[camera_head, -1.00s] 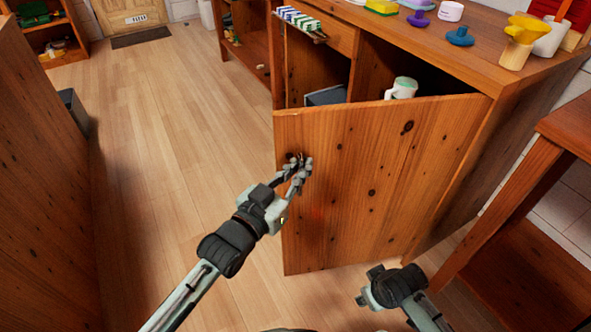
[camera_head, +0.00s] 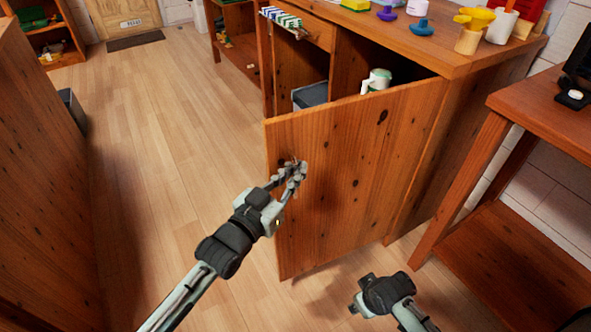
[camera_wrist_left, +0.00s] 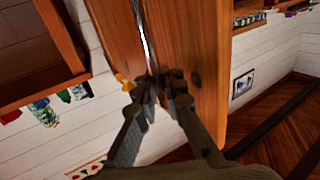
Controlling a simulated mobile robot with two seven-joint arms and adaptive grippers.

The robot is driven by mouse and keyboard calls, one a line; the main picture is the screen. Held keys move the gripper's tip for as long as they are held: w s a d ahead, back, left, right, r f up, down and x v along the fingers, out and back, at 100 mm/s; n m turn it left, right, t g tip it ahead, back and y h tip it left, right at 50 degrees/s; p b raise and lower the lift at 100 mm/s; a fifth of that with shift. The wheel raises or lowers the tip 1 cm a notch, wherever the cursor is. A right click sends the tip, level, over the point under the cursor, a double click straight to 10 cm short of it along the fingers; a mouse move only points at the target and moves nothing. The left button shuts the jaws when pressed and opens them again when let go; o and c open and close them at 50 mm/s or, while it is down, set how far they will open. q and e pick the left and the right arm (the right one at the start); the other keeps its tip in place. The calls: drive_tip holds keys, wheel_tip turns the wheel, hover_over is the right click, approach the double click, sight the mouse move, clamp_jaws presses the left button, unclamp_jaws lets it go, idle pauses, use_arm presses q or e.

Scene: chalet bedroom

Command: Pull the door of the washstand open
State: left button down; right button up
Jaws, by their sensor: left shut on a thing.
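The washstand (camera_head: 455,62) is a knotty brown wooden cabinet at the right. Its door (camera_head: 365,170) stands ajar, swung out toward me, with the hinge side at the right. My left gripper (camera_head: 297,170) is shut at the upper left of the door's front face, on the door handle, which its fingers mostly hide. In the left wrist view its fingertips (camera_wrist_left: 157,82) meet against the wooden door (camera_wrist_left: 208,65). My right gripper (camera_head: 362,297) hangs low in front of the door, apart from it; its fingers are too unclear to read.
Inside the washstand are a grey box (camera_head: 311,95) and a white-and-green mug (camera_head: 377,80). A yellow funnel-like item (camera_head: 473,20) and other small things stand on top. A wooden side table (camera_head: 545,105) is close at the right. The floor (camera_head: 165,160) at the left is clear.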

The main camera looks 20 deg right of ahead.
use_arm(q)
drive_tip(key=shift+w+a, duration=0.1)
drive_tip(key=shift+a, duration=0.15)
drive_tip(key=c, duration=1.9)
unclamp_jaws()
drive_tip(key=shift+a, duration=0.1)
drive_tip(key=shift+s, duration=0.2)
drive_tip(key=v, duration=0.7)
drive_tip(key=shift+s+a, duration=0.1)
